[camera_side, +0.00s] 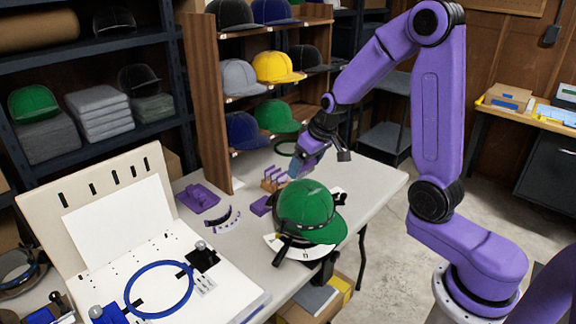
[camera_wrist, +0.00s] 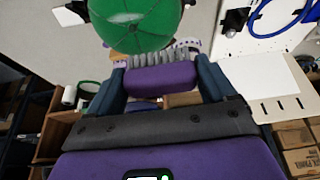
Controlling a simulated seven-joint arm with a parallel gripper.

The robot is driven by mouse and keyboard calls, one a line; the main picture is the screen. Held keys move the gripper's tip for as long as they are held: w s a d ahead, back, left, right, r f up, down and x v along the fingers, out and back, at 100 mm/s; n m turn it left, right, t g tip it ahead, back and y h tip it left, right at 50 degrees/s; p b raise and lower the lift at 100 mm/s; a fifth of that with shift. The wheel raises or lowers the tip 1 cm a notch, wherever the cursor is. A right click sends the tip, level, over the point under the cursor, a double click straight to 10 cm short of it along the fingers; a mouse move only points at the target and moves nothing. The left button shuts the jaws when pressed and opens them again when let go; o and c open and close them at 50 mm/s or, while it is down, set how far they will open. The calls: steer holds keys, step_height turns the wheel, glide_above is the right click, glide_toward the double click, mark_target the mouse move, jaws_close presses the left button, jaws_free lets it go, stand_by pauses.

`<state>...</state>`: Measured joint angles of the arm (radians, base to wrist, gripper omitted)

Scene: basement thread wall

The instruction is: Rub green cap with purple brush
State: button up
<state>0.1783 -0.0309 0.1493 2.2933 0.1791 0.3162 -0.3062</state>
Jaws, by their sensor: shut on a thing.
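The green cap (camera_side: 308,205) sits on a round cap holder at the table's right front, with a dark strap around it. It also shows at the top of the wrist view (camera_wrist: 138,20), crown toward the camera. My gripper (camera_side: 296,170) is just behind and above the cap in the side view. In the wrist view my gripper (camera_wrist: 160,84) is shut on the purple brush (camera_wrist: 160,80), one finger at each end. Its grey bristles (camera_wrist: 150,58) point toward the cap. I cannot tell whether they touch it. In the side view the brush is hard to make out.
A small wooden rack with purple uprights (camera_side: 272,180) stands behind the cap. Purple parts (camera_side: 198,198) lie to the left. A white board with a blue hoop (camera_side: 158,290) fills the front left. A cubby shelf of caps (camera_side: 278,67) stands behind. The table (camera_side: 375,185) is clear at right.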

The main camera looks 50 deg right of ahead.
mark_target(307, 194)
steer(key=shift+s+d+r, duration=0.15)
steer(key=shift+s, duration=0.4)
steer(key=shift+f, duration=3.5)
steer(key=shift+d+f, duration=0.45)
steer(key=shift+d, duration=0.15)
steer(key=shift+c, duration=0.8)
steer(key=shift+d, duration=3.2)
steer(key=shift+a, duration=3.65)
steer(key=shift+w+a+r, duration=0.1)
steer(key=shift+a, duration=0.1)
steer(key=shift+r, duration=3.9)
